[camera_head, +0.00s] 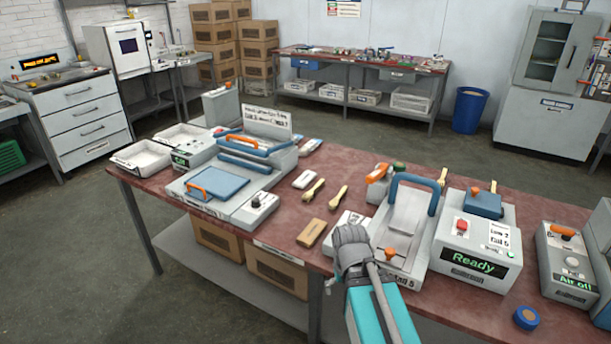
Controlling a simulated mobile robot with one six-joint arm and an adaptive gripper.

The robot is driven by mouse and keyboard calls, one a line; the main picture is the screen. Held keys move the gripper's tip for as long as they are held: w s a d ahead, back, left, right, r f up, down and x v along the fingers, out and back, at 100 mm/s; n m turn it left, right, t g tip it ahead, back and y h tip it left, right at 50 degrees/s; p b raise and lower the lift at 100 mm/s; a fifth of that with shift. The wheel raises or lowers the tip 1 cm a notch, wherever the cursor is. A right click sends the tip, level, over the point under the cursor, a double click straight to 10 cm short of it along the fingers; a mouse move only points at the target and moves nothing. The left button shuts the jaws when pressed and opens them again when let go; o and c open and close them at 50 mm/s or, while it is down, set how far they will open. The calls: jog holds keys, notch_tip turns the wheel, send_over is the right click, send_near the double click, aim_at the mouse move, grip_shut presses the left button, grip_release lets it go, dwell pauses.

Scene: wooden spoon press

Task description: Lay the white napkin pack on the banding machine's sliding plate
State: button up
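A small white pack (304,179), which looks like the napkin pack, lies flat on the red-brown table left of centre. A machine with a blue arched handle (418,183) and a pale sloping plate (408,212) stands right of centre. Its label is partly covered and ends in "5", so I cannot tell for sure that it is the banding machine. My gripper (350,238) is in front of this machine's left side, over the table's front part. It is apart from the white pack, to its lower right. Its fingertips are hidden by its own body.
Wooden spoons (338,195) and a tan block (312,232) lie between the white pack and my gripper. A press with a blue plate (215,183) stands left. A blue roll (527,317) lies at the front.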

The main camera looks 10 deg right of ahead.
notch_tip(320, 180, up, 7)
jog(key=p, duration=0.5)
jog(key=shift+p, duration=0.4)
jog(key=c, duration=0.6)
jog(key=shift+a, duration=0.1)
